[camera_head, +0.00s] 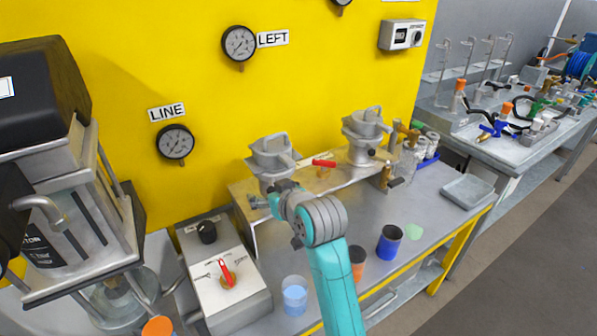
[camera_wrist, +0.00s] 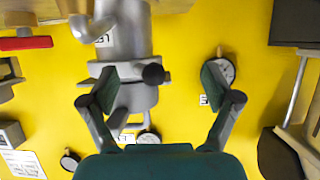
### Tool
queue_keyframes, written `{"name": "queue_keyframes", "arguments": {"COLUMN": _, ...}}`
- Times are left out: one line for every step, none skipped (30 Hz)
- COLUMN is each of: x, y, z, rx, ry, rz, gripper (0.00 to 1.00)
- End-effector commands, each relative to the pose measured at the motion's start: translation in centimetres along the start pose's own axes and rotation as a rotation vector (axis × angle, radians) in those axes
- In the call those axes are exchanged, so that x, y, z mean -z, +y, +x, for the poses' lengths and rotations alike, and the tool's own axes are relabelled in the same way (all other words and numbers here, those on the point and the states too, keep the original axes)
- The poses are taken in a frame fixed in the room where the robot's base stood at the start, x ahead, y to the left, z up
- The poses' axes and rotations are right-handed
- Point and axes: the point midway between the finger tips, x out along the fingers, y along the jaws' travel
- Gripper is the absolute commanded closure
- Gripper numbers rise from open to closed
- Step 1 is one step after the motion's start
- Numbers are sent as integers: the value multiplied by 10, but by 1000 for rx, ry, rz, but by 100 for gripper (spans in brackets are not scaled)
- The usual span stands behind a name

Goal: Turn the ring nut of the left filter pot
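The left filter pot (camera_head: 272,152) is a grey metal pot with a bail handle on top, beside the yellow panel. It also fills the upper left-centre of the wrist view (camera_wrist: 126,35). A grey collar with side lugs, seemingly the ring nut (camera_wrist: 123,69), goes around it, next to a dark round knob. My gripper (camera_wrist: 160,85) is open with wide-spread fingers. Its left finger overlaps the pot in the picture; its right finger is over the yellow panel. I cannot tell whether it touches. In the head view my wrist hides the pot's lower part.
The right filter pot (camera_head: 366,130) stands farther right on the bench, with a red-handled valve (camera_head: 323,163) between the pots. A control box with a red switch (camera_head: 227,273) is in front left. A blue-liquid beaker (camera_head: 294,295) and a dark blue cup (camera_head: 389,242) stand near my arm.

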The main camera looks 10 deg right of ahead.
Motion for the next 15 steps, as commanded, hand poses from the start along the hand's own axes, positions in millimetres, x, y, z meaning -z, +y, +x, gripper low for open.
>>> {"name": "queue_keyframes", "arguments": {"x": 0, "y": 0, "z": 0, "rx": -1, "ry": 0, "rz": 0, "gripper": 6}}
{"name": "queue_keyframes", "arguments": {"x": 0, "y": 0, "z": 0, "rx": -1, "ry": 0, "rz": 0, "gripper": 6}}
{"name": "queue_keyframes", "arguments": {"x": 0, "y": 1, "z": 0, "rx": -1, "ry": 0, "rz": 0, "gripper": 6}}
{"name": "queue_keyframes", "arguments": {"x": 0, "y": 1, "z": 0, "rx": -2, "ry": 0, "rz": 0, "gripper": 6}}
{"name": "queue_keyframes", "arguments": {"x": 0, "y": 1, "z": 0, "rx": -2, "ry": 0, "rz": 0, "gripper": 6}}
{"name": "queue_keyframes", "arguments": {"x": 0, "y": 1, "z": 0, "rx": -2, "ry": 0, "rz": 0, "gripper": 6}}
{"name": "queue_keyframes", "arguments": {"x": 0, "y": 1, "z": 0, "rx": -2, "ry": -1, "rz": 0, "gripper": 6}}
{"name": "queue_keyframes", "arguments": {"x": 0, "y": 1, "z": 0, "rx": -2, "ry": -1, "rz": 0, "gripper": 6}}
{"name": "queue_keyframes", "arguments": {"x": 0, "y": 1, "z": 0, "rx": -3, "ry": -1, "rz": 0, "gripper": 6}}
{"name": "queue_keyframes", "arguments": {"x": 0, "y": 1, "z": 0, "rx": -3, "ry": -1, "rz": 0, "gripper": 6}}
{"name": "queue_keyframes", "arguments": {"x": 0, "y": 1, "z": 0, "rx": -3, "ry": -1, "rz": 0, "gripper": 6}}
{"name": "queue_keyframes", "arguments": {"x": 0, "y": 1, "z": 0, "rx": -3, "ry": -1, "rz": 0, "gripper": 6}}
{"name": "queue_keyframes", "arguments": {"x": 0, "y": 1, "z": -1, "rx": -3, "ry": -1, "rz": 0, "gripper": 6}}
{"name": "queue_keyframes", "arguments": {"x": 0, "y": 1, "z": -2, "rx": -3, "ry": 0, "rz": 0, "gripper": 6}}
{"name": "queue_keyframes", "arguments": {"x": 0, "y": 1, "z": -4, "rx": -3, "ry": 0, "rz": 0, "gripper": 6}}
